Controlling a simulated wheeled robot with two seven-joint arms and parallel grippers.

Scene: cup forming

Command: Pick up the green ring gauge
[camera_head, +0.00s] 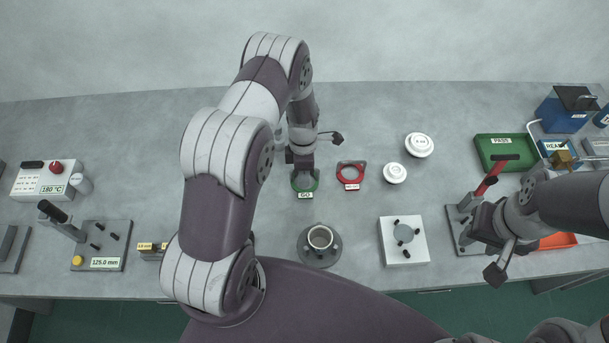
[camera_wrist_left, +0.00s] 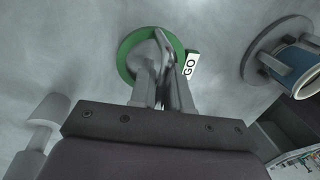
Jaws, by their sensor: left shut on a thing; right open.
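The green ring gauge (camera_head: 313,184) with a white "GO" tag lies at the middle of the bench in the head view. It also shows in the left wrist view (camera_wrist_left: 128,48), partly hidden by the fingers. My left gripper (camera_head: 303,172) is above it, with its fingers (camera_wrist_left: 164,60) shut on the ring. I cannot tell whether the ring is lifted clear of the bench. My right gripper (camera_head: 487,200) is at the right side, away from the ring, near a red-handled fixture; its fingers are largely hidden.
A red ring gauge (camera_head: 351,172) lies just right of the green one. A cup in a round grey holder (camera_head: 320,240) stands in front. Two white discs (camera_head: 395,173), a white plate with pegs (camera_head: 404,252) and a green tray (camera_head: 507,139) are further right.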

